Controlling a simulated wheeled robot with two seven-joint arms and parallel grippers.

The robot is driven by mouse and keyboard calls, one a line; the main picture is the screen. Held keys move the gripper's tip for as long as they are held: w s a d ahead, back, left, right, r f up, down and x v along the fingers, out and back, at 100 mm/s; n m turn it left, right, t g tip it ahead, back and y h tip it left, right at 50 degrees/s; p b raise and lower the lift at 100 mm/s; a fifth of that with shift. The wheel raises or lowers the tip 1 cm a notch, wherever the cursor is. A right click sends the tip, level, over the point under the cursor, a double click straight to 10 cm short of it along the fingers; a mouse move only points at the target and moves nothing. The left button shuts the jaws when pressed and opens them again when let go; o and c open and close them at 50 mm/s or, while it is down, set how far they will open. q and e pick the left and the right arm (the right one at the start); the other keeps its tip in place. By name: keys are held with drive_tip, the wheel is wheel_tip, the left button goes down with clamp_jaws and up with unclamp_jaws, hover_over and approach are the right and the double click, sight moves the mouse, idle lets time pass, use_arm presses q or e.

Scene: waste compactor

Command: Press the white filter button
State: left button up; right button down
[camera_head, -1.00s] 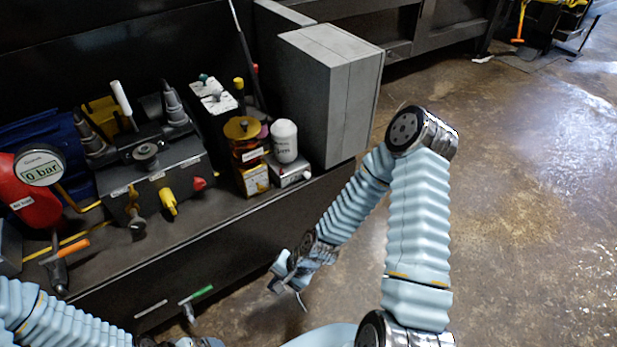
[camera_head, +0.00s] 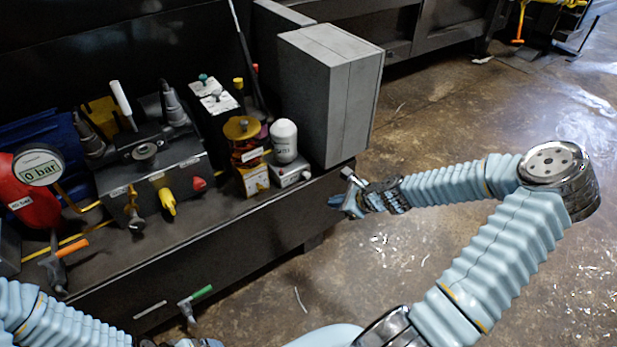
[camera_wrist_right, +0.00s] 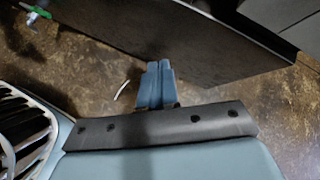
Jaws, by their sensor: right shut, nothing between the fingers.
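The white filter (camera_head: 284,141) is a rounded white cylinder on a small pale box (camera_head: 291,171) near the right end of the dark bench. A small dark spot on the box's front may be the button, but it is too small to tell. My right gripper (camera_head: 337,203) is in front of the bench's right end, lower and to the right of the filter, apart from it. In the right wrist view its blue fingers (camera_wrist_right: 155,84) are together and empty. My left gripper (camera_head: 185,342) shows only partly at the bottom edge; its fingers are unclear.
A tall grey box (camera_head: 335,95) stands right behind the filter. A yellow-topped copper coil unit (camera_head: 243,143) stands just left of it. A green-handled lever (camera_head: 197,296) sticks out from the bench front. The floor to the right is open.

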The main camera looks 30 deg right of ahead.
sight(307, 175)
drive_tip(key=shift+w+a+b, duration=0.2)
drive_tip(key=shift+w+b, duration=0.75)
drive_tip(key=shift+w, duration=1.3)
drive_tip(key=shift+w+a+b, duration=0.2)
drive_tip(key=shift+w+b, duration=0.7)
drive_tip(key=shift+w, duration=1.3)
drive_tip(key=shift+w, duration=0.15)
drive_tip(key=shift+w, duration=0.25)
drive_tip(key=shift+w, duration=0.4)
drive_tip(key=shift+s, duration=0.85)
